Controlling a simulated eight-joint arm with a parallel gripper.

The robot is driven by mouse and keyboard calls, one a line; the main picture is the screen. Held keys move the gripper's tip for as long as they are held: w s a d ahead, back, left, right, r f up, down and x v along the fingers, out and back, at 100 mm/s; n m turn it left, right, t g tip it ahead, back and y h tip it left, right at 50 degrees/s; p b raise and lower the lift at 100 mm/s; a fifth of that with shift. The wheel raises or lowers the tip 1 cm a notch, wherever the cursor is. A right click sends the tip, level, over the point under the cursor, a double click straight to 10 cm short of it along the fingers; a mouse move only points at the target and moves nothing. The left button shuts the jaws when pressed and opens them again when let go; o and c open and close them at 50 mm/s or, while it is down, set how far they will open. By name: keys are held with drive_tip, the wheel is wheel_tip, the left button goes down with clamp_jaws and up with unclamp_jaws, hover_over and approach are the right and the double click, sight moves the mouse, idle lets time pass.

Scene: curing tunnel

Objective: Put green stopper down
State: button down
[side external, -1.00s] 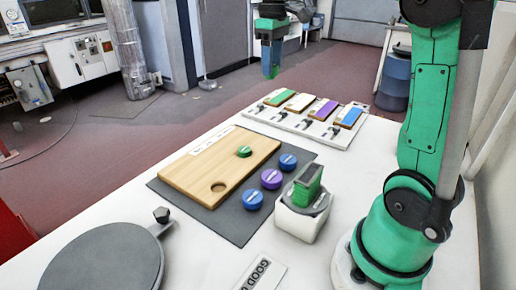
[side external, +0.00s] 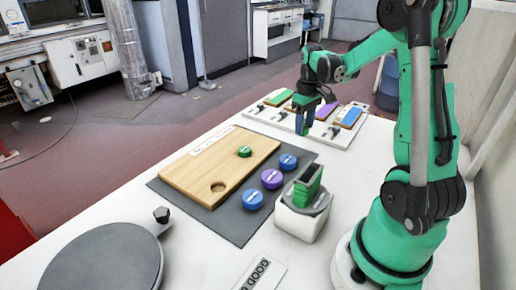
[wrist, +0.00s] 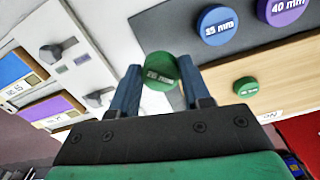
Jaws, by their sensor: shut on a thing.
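My gripper (side external: 303,124) hangs over the near side of the switch panel, beyond the far end of the wooden board. In the wrist view my gripper (wrist: 161,78) is shut on a green stopper (wrist: 160,68), with a millimetre label on its face. The held stopper is not clear in the side view. Another green stopper (side external: 244,151) sits on the wooden board (side external: 205,165); it also shows in the wrist view (wrist: 246,86). The board has one empty round hole (side external: 218,187) at its near end.
Blue (side external: 288,161), purple (side external: 271,179) and blue (side external: 253,200) stoppers stand on the grey mat (side external: 230,226). A white device with a green top (side external: 303,210) stands right of them. The switch panel (side external: 275,115) has coloured bars. A round grey plate (side external: 105,265) is front left.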

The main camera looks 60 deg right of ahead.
sight(303, 136)
drive_tip(key=shift+f, duration=2.85)
drive_tip(key=shift+f, duration=0.1)
drive_tip(key=shift+c, duration=2)
unclamp_jaws()
wheel_tip(303, 136, up, 12)
drive_tip(key=shift+f, duration=0.15)
drive_tip(key=shift+a+r, duration=0.1)
drive_tip(key=shift+r, duration=0.1)
drive_tip(key=a+n+t, duration=0.2)
drive_tip(key=a+t, duration=0.5)
drive_tip(key=a, duration=1.6)
drive_tip(key=shift+a, duration=0.15)
